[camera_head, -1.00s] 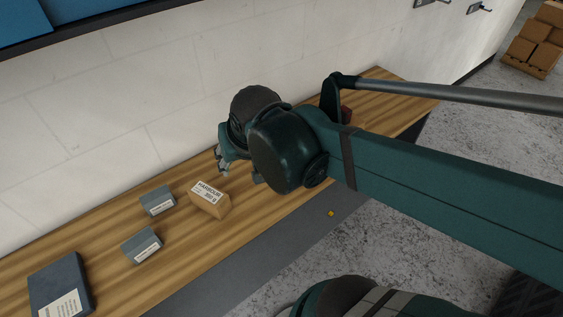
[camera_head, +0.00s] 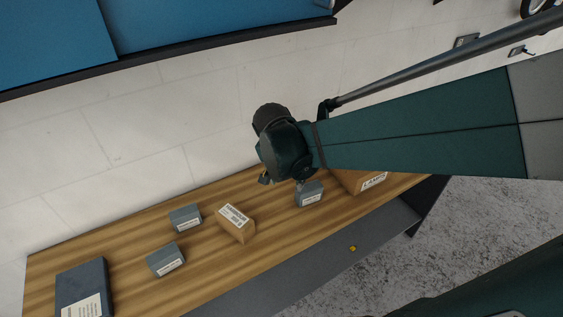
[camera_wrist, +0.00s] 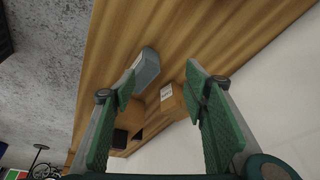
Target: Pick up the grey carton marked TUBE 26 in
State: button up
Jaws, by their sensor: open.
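Three small grey cartons with white labels sit on the wooden bench in the head view: one at the back left (camera_head: 186,217), one at the front left (camera_head: 165,259) and one just right of and below my wrist (camera_head: 310,194). Their print is too small to read, so I cannot tell which is TUBE 26 in. My gripper (camera_wrist: 158,80) is open and empty, its green fingers spread above the bench in the wrist view. A grey carton (camera_wrist: 148,68) shows beyond the fingers, near the left one. In the head view my wrist mostly hides the gripper.
A brown labelled carton (camera_head: 236,223) stands mid-bench, and a brown LAMPS box (camera_head: 372,181) is partly behind my arm. A large dark grey box (camera_head: 82,288) lies at far left. A brown carton (camera_wrist: 171,98) also shows in the wrist view. The wall borders the bench's back.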

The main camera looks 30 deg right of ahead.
aim_at(306, 188)
jog(key=d+f+m, duration=0.1)
jog(key=w+d+f+m+g, duration=0.1)
jog(key=d+f+m, duration=0.1)
jog(key=d+f+m+g+h+p, duration=0.1)
jog(key=d+f+m, duration=0.1)
jog(key=shift+w+d, duration=0.25)
jog(key=shift+d+f+m+g, duration=0.4)
jog(key=shift+d+f+m, duration=0.3)
jog(key=shift+f+m, duration=0.25)
jog(key=shift+r, duration=0.1)
jog(key=shift+s+d, duration=0.1)
jog(key=shift+d+f+h, duration=0.15)
jog(key=shift+d+f, duration=0.05)
jog(key=shift+f, duration=0.45)
jog(key=shift+d+f+h, duration=0.15)
jog(key=shift+d+f, duration=0.05)
jog(key=shift+f, duration=0.4)
jog(key=shift+x, duration=2.55)
